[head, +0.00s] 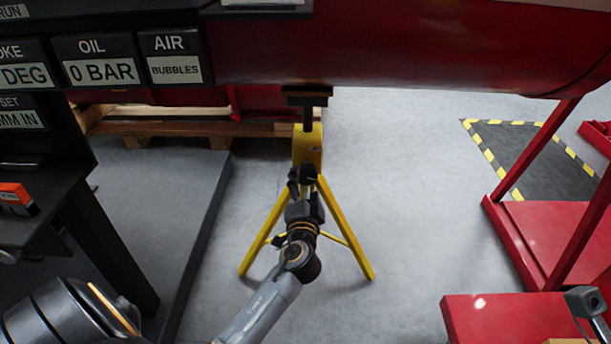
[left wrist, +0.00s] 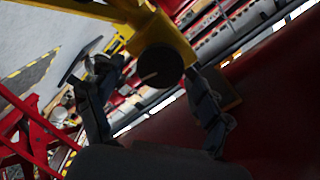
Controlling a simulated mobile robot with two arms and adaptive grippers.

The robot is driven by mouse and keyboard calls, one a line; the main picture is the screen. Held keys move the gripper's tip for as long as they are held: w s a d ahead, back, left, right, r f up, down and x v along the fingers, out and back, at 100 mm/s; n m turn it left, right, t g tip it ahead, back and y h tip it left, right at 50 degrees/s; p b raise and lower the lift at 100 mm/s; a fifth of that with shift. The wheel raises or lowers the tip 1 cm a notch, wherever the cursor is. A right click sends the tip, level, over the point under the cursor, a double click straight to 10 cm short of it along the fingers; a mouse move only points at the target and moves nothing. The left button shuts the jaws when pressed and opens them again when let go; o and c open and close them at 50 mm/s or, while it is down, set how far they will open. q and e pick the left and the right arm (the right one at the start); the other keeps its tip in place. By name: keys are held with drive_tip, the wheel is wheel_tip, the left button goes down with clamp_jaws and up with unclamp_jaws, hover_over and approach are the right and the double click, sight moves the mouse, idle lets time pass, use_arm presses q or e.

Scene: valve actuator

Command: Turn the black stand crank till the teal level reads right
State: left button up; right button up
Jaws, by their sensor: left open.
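The yellow stand (head: 307,147) is a post on splayed legs under the red cylinder (head: 400,50). My left gripper (head: 302,177) is at the near side of the post and hides part of it. In the left wrist view, a round black part (left wrist: 160,67), likely the hub of the black crank, sits on the yellow stand (left wrist: 182,38). My left gripper (left wrist: 150,80) is open, with one finger on each side of this hub. I cannot tell whether they touch. I cannot make out the crank's handle or the teal level.
A black panel shows oil (head: 97,60) at 0 BAR and air (head: 175,58) as BUBBLES. A dark bench (head: 85,225) stands at the left, by a wooden pallet (head: 185,128). A red frame (head: 540,230) stands at the right. The grey floor around the stand is clear.

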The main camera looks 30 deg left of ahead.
use_arm(q)
drive_tip(key=v, duration=0.7)
drive_tip(key=shift+s, duration=0.1)
